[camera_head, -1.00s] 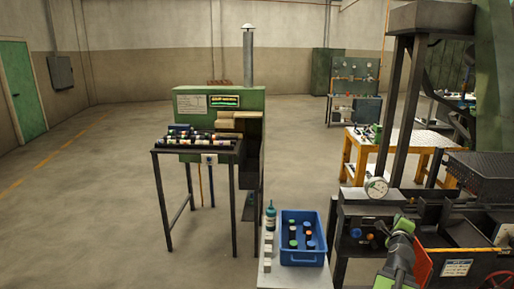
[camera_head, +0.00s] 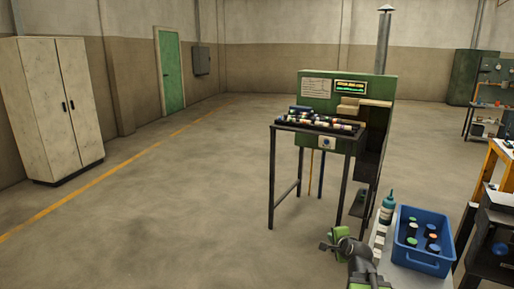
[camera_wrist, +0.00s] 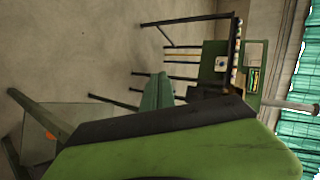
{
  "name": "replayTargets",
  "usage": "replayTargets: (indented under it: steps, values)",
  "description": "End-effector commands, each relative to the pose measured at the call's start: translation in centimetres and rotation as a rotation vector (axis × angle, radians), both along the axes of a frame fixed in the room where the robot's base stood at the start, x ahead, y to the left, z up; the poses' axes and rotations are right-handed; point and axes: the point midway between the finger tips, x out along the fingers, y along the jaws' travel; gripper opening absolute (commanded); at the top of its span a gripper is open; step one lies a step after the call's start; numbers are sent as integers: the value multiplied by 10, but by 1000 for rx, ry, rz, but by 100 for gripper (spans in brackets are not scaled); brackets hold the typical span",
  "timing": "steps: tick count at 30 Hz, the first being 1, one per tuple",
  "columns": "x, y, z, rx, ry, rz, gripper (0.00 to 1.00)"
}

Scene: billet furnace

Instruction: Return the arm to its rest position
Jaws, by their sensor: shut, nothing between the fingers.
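My arm shows at the bottom of the head view, right of the middle, with green links and a dark grey end. My gripper (camera_head: 327,244) points to the left there, small and shut, with nothing held. It is above the floor, just left of the small bench with the blue crate (camera_head: 421,262). In the wrist view, a large green and black part of my own arm fills the lower part, and the room appears turned sideways.
The green furnace (camera_head: 318,90) stands ahead, its dark-legged table (camera_head: 284,139) bearing several billets. A teal bottle (camera_head: 387,207) stands beside the crate. A pale cabinet (camera_head: 50,110) is at the far left. The floor between is clear.

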Motion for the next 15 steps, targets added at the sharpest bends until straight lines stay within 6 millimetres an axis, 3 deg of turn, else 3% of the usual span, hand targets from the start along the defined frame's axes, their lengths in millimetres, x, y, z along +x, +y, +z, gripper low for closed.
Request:
replayTargets:
  steps: [1,3,6,9,12,15]
  values:
    - [0,42,-31,-51,55,99,0]
    - [-6,92,-60,-135,141,237,0]
    - [-27,151,-100,-268,267,436,0]
    - [-56,189,-134,-407,398,630,0]
    - [-96,201,-161,-555,557,834,0]
    - [-137,182,-172,-665,724,1012,0]
